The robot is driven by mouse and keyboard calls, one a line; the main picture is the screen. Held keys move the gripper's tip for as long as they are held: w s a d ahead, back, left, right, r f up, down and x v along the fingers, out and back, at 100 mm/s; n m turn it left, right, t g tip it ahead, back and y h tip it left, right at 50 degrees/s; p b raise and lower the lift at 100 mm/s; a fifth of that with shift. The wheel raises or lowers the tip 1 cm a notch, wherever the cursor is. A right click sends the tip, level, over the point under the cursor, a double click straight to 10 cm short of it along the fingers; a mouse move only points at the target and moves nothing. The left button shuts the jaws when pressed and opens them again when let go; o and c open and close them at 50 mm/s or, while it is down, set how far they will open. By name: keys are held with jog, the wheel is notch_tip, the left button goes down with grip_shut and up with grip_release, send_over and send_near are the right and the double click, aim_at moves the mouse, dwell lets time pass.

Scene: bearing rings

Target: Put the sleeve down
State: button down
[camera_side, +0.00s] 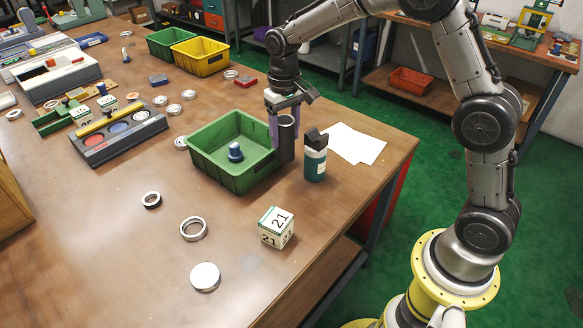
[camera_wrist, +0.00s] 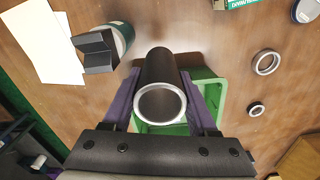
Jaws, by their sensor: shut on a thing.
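The sleeve (camera_side: 288,140) is a dark upright tube with a bright metal rim. It also shows in the wrist view (camera_wrist: 162,68), its open rim facing the camera. My gripper (camera_side: 279,128) has purple fingers shut on the sleeve, one on each side of it, as the wrist view (camera_wrist: 163,92) shows. In the side view the sleeve stands between the green bin's right side and a teal bottle. I cannot tell whether its lower end touches the table.
The green bin (camera_side: 205,163) holds a small blue part (camera_side: 236,152). The teal bottle (camera_side: 315,162) with a black top is close on the right. White paper (camera_side: 352,144) lies behind it. A numbered cube (camera_side: 277,228) and rings (camera_side: 194,229) lie in front, with bare table between.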

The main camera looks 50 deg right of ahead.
aim_at(291, 161)
jog(key=f, duration=0.2)
jog(key=s+f+n, duration=0.1)
jog(key=f, duration=0.1)
jog(key=f+n, duration=0.1)
jog(key=shift+s+f, duration=0.3)
jog(key=shift+f, duration=0.1)
jog(key=shift+s+m, duration=0.15)
jog(key=shift+m, duration=0.15)
jog(key=shift+r+m, duration=0.25)
jog(key=shift+m, duration=0.25)
jog(key=w+d+r+m, duration=0.2)
jog(key=w+d+m, duration=0.2)
jog(key=d+m, duration=0.3)
jog(key=w+d+r+m, duration=0.3)
jog(key=d+m, duration=0.4)
jog(key=d, duration=0.4)
jog(key=shift+w+r, duration=0.35)
jog(key=shift+w, duration=0.4)
